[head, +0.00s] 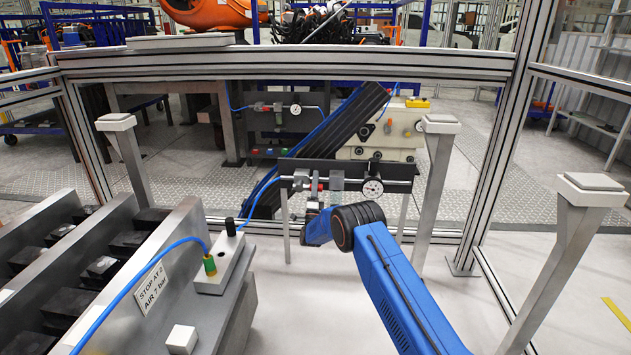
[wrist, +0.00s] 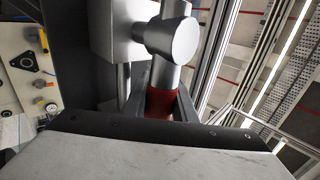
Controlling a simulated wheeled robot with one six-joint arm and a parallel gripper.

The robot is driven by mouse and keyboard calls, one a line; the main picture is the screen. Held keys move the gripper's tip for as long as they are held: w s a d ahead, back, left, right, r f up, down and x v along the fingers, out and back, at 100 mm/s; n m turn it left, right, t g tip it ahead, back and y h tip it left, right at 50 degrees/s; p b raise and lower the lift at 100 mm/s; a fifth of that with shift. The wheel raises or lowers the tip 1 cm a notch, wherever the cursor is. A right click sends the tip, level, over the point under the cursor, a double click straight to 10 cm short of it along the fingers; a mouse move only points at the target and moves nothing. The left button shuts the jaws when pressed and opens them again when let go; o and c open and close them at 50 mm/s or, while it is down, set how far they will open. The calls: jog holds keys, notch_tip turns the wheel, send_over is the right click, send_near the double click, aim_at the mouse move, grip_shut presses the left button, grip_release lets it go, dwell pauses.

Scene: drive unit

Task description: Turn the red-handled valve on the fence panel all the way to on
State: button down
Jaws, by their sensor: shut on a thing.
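The dark fence panel (head: 400,170) stands ahead of me and carries a row of air fittings. The red-handled valve (head: 314,184) is on its left part, beside the blue hose. My gripper (head: 313,203) is at the valve, at the end of my blue arm, and the arm hides part of it. In the wrist view the red handle (wrist: 160,103) is between the fingers of my gripper (wrist: 163,108), which is shut on it. A silver valve body (wrist: 172,40) is just beyond the handle. The handle's exact angle is hard to tell.
A round gauge (head: 372,188) is on the panel right of the valve. A metal bench with a sign (head: 152,285) is at the lower left, with a blue hose (head: 130,285). Aluminium frame posts (head: 487,160) and grey pedestals (head: 565,240) stand at the right.

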jog(key=shift+d+f, duration=0.1)
jog(key=c, duration=1.4)
grip_release()
jog(key=shift+c, duration=0.2)
jog(key=v, duration=1.7)
jog(key=shift+s, duration=0.15)
jog(key=shift+f, duration=0.15)
